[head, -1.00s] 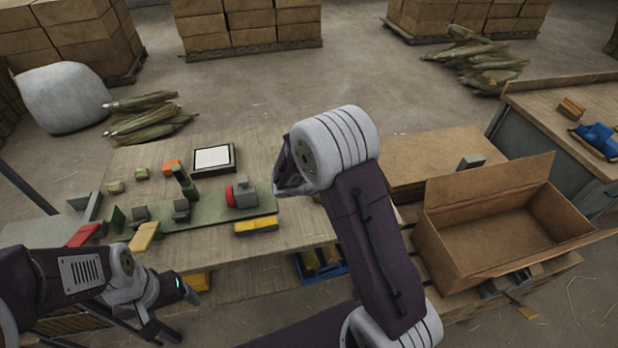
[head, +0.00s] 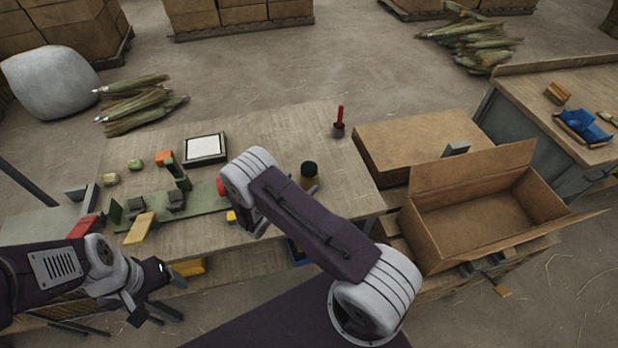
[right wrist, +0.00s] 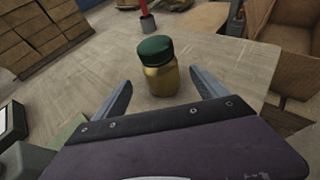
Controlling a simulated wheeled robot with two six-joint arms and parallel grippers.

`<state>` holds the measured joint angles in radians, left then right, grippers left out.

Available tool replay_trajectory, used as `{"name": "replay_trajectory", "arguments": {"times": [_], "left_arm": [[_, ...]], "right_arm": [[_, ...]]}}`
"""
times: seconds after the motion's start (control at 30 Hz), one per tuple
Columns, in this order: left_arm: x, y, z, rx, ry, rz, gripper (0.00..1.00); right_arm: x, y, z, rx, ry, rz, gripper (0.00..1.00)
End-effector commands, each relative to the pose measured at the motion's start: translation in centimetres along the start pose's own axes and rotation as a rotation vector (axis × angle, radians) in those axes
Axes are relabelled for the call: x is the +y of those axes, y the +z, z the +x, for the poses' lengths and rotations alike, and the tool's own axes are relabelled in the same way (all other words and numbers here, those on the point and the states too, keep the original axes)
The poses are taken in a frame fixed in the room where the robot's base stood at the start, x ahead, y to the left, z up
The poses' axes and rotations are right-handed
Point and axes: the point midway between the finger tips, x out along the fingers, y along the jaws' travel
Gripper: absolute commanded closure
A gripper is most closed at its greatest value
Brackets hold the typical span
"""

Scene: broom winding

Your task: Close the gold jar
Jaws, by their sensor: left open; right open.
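The gold jar (right wrist: 160,80) stands upright on the table, with a dark green lid (right wrist: 155,48) on its top. I cannot tell whether the lid is tight. In the head view the jar (head: 309,183) is right of my right arm. My right gripper (right wrist: 160,77) is open and empty, its two fingers on either side of the jar's near side in the right wrist view, with no visible contact. In the head view the right arm hides that gripper. My left gripper (head: 158,307) is open and empty at the lower left, by the table's front edge.
A red-handled tool in a dark holder (head: 339,128) stands behind the jar. A green fixture board (head: 150,224), a white-topped black box (head: 205,148) and small blocks are at left. An open cardboard box (head: 430,235) is at right. Table around the jar is clear.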

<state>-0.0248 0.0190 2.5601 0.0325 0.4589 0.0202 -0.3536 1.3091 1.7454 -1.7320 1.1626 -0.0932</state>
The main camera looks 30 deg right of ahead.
Motion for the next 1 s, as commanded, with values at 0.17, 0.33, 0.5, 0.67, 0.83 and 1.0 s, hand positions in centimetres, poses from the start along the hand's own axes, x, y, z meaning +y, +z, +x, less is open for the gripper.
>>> {"name": "replay_trajectory", "arguments": {"times": [0.17, 0.33, 0.5, 0.67, 0.83, 1.0], "left_arm": [[0.0, -0.1, -0.6, 0.0, 0.0, 0.0, 0.2], [0.0, -0.1, -0.5, 0.0, 0.0, 0.0, 0.2], [0.0, -0.1, -0.7, 0.0, 0.0, 0.0, 0.2], [0.0, -0.2, -1.6, 0.0, 0.0, 0.0, 0.2], [0.0, -0.2, -1.7, 0.0, 0.0, 0.0, 0.2], [0.0, -0.2, -1.7, 0.0, 0.0, 0.0, 0.2]], "right_arm": [[-0.1, 0.1, 2.1, 0.001, -0.003, 0.0, 0.17], [0.0, 0.0, 2.3, 0.0, 0.0, 0.0, 0.17], [-0.1, 0.0, 2.5, 0.0, -0.001, 0.0, 0.17], [-0.3, -0.1, 4.9, 0.0, -0.005, 0.003, 0.17], [-0.2, -0.4, 7.2, 0.0, -0.002, 0.002, 0.17], [-0.2, -0.4, 7.5, 0.0, 0.0, 0.001, 0.17]]}}
